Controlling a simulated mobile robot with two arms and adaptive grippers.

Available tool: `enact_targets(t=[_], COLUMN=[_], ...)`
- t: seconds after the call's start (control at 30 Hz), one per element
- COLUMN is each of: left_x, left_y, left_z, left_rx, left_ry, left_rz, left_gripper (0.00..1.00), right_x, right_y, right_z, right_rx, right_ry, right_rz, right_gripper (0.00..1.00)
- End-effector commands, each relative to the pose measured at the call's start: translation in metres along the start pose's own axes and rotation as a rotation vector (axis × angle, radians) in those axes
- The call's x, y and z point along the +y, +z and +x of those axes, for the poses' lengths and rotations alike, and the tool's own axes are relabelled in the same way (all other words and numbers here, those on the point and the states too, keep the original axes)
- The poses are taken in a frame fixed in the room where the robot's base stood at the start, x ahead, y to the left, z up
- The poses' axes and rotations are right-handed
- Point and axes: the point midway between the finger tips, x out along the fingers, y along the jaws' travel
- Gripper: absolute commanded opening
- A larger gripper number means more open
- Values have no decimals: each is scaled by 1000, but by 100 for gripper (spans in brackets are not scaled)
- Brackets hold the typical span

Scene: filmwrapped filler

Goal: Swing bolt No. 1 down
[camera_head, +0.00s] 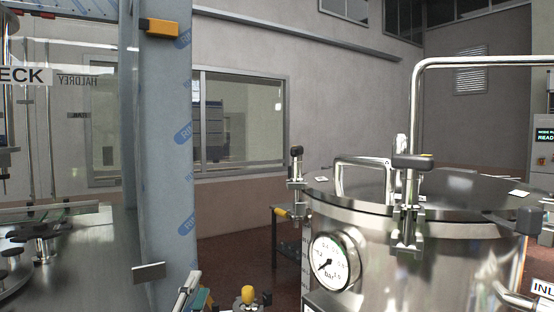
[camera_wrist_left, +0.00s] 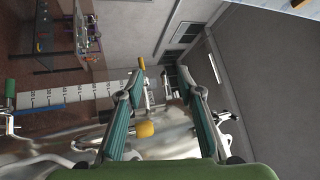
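A steel vessel (camera_head: 440,265) with a lid (camera_head: 460,190) stands at the right in the head view. Swing bolts with black knobs show at its rim: one at the left (camera_head: 297,170), one at the front (camera_head: 407,215) and one at the right (camera_head: 530,222). The left and front ones stand upright. Small white tags lie on the lid; I cannot read which bolt is No. 1. My left gripper (camera_wrist_left: 160,85) is open, its two teal fingers apart, with a yellow knob (camera_wrist_left: 146,130) visible between them. In the head view, only part of it shows at the bottom edge (camera_head: 192,292). My right gripper is out of view.
A pressure gauge (camera_head: 331,262) sits on the vessel's front. A bent steel pipe (camera_head: 416,110) rises over the lid. A blue-grey post (camera_head: 163,170) and a glazed machine stand at the left. A dark table (camera_head: 285,240) is behind the vessel.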

Motion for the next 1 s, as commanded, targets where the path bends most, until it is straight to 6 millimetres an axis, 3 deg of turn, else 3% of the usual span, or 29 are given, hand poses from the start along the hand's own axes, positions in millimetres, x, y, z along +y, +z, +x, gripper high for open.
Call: enact_targets(t=[0.03, 0.2, 0.3, 0.4, 0.63, 0.87, 1.0], left_x=[-29, -104, -142, -167, -187, -192, -197], left_y=[-11, -60, -92, -116, -137, -152, -174], left_z=[18, 62, 79, 87, 90, 98, 114], left_rx=[55, 274, 417, 541, 715, 741, 741], left_ry=[-72, -303, -444, -553, -678, -693, -695], left_rz=[83, 434, 681, 896, 1177, 1209, 1204], left_gripper=[34, 34, 34, 34, 34, 34, 34], right_x=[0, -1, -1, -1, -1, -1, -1], right_y=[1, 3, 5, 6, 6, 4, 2], right_z=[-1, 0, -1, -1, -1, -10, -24], right_rx=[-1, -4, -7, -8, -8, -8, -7], right_ry=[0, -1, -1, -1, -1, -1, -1], right_rz=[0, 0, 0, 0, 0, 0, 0], right_gripper=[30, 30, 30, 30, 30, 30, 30])
